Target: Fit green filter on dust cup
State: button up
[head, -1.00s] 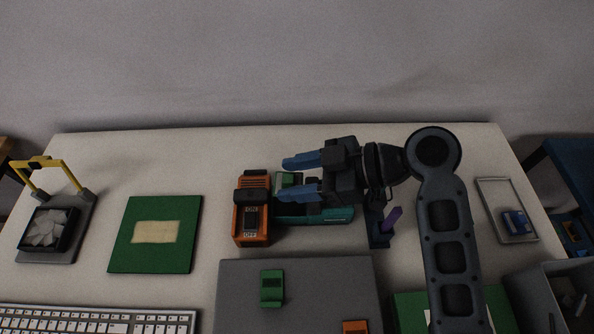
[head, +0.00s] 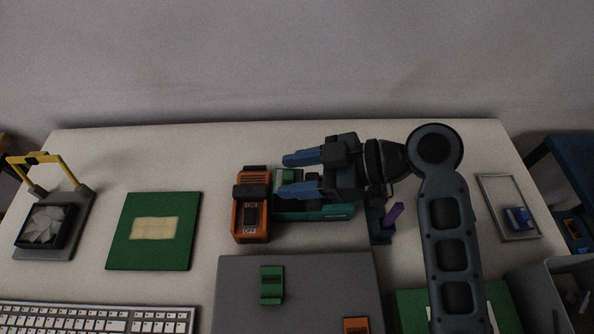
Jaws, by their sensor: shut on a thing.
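My gripper (head: 289,175) has two blue fingers pointing left over the teal dust cup (head: 318,211). A small green block (head: 288,176), which looks like the green filter, sits between the fingertips, and my gripper is shut on it. The block is at the cup's left end, by the orange switch unit. The fingers and wrist hide part of the cup, and I cannot tell whether the block is seated. The dust cup lies against the orange unit (head: 250,212) marked ON and OFF. Another green piece (head: 271,285) with a dark slot lies on the grey mat.
The grey mat (head: 235,310) also bears an orange piece (head: 355,325). A purple lever (head: 393,214) on a dark stand is close below my wrist. A green board (head: 178,252), a fan (head: 46,226) and a keyboard (head: 100,320) are left. A tray (head: 500,190) is right.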

jog(key=shift+f, duration=0.2)
jog(key=shift+f+b, duration=0.35)
jog(key=shift+b, duration=0.15)
jog(key=shift+f+b, duration=0.55)
jog(key=shift+f, duration=0.1)
dwell(0.3)
jog(key=shift+s+f+b, duration=0.15)
jog(key=shift+f+b, duration=0.65)
jog(key=shift+f, duration=0.15)
jog(key=o, duration=1.1)
jog(key=shift+f, duration=0.1)
jog(key=shift+c, duration=0.2)
jog(key=shift+r, duration=0.4)
jog(key=shift+w+d+r+p, duration=0.1)
jog(key=shift+r+p, duration=0.35)
jog(key=shift+r, duration=0.1)
jog(key=shift+w+d+r+p, duration=0.1)
jog(key=shift+r+p, duration=0.3)
jog(key=shift+r, duration=0.1)
